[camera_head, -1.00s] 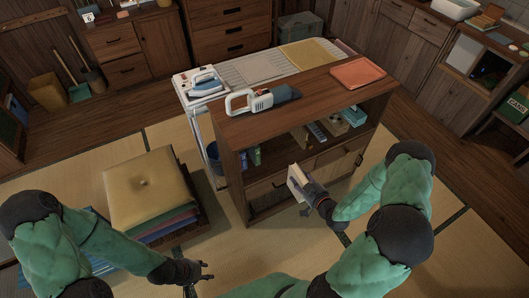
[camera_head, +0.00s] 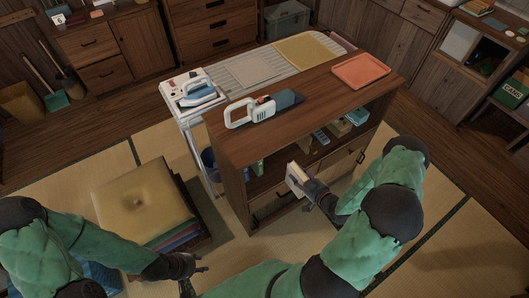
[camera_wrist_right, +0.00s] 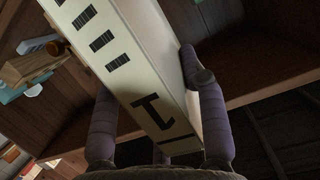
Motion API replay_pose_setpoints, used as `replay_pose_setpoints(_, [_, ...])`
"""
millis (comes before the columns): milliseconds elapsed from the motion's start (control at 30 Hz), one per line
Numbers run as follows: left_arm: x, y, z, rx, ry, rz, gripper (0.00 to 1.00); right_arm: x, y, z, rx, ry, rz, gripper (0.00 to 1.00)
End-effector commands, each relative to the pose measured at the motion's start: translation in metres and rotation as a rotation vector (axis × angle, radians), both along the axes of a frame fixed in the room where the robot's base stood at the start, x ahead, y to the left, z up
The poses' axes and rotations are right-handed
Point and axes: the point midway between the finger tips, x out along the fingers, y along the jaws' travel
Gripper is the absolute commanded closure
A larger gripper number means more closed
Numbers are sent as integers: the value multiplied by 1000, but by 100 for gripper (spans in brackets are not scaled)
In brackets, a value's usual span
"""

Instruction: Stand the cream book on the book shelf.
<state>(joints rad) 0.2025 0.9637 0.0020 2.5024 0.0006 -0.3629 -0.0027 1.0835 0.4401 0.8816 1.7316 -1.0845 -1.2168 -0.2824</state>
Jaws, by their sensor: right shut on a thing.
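The cream book (camera_head: 298,180) is held tilted in front of the open shelf of the wooden cabinet. In the right wrist view the cream book (camera_wrist_right: 135,60) fills the middle, with dark marks on its spine. My right gripper (camera_head: 312,190) is shut on it; its fingers (camera_wrist_right: 155,95) lie on both sides of the book.
On the cabinet top lie a handheld vacuum (camera_head: 262,107) and an orange tray (camera_head: 361,71). An iron (camera_head: 198,92) stands behind at left. Cushions (camera_head: 145,202) are stacked on the floor at left. Small boxes (camera_head: 340,128) occupy the shelf's right part.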

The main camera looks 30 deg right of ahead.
Motion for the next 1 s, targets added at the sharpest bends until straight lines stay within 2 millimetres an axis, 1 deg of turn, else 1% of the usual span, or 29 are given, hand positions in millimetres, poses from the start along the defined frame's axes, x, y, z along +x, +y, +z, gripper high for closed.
replay_pose_setpoints(500, [-1, 0, -22, 0, 2, -1, 60, 117, 10, -1, -3, -6, 4, 100])
replay_pose_setpoints(800, [-1, 0, -36, 0, 2, -1, 60, 182, 15, -1, -3, -5, 3, 100])
replay_pose_setpoints(867, [-1, 0, -39, 0, 2, -1, 60, 193, 16, -1, -1, -4, 2, 100])
replay_pose_setpoints(900, [-1, 0, -43, 0, 2, -1, 60, 188, 15, -14, 2, 2, -1, 100])
replay_pose_setpoints(1000, [-1, 0, -47, 0, 2, -1, 60, 188, 15, -26, 0, -1, 0, 100])
